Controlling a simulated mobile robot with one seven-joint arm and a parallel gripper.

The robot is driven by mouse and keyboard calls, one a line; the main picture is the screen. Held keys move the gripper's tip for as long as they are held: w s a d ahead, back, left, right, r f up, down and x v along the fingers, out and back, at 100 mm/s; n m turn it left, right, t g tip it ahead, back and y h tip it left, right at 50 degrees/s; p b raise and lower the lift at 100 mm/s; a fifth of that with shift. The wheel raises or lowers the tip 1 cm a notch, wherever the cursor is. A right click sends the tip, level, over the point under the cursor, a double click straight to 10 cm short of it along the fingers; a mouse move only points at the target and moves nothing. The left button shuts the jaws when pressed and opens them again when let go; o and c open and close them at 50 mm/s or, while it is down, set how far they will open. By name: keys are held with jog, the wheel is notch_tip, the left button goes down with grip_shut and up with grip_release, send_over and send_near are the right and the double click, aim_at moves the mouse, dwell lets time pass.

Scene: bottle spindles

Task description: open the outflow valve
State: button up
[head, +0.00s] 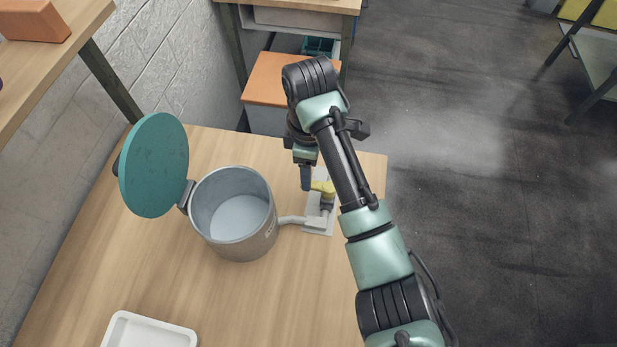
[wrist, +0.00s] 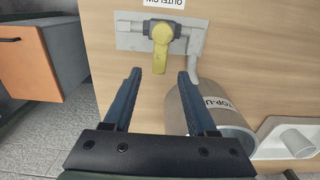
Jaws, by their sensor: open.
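The outflow valve has a yellow handle (head: 323,187) on a grey pipe fitting over a pale plate (head: 318,231). In the wrist view the yellow handle (wrist: 161,47) points down the picture, towards my gripper, below a partly cut-off OUTFLOW label (wrist: 165,3). My gripper (wrist: 158,75) is open and empty. The handle's lower end shows between its two dark fingertips, with a gap on each side; its depth between them I cannot tell. In the head view my gripper (head: 306,187) is just left of the handle, pointing down, and my arm hides part of the fitting's surroundings.
A grey metal pot (head: 258,240) with its teal lid (head: 154,166) open stands left of the valve, joined to it by a pipe (head: 291,220). A white tray (head: 150,331) lies at the front. The wooden table (head: 290,300) is clear in front of the pot.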

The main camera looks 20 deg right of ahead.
aim_at(318, 188)
jog(key=shift+f, duration=2.1)
jog(key=shift+c, duration=0.3)
grip_shut()
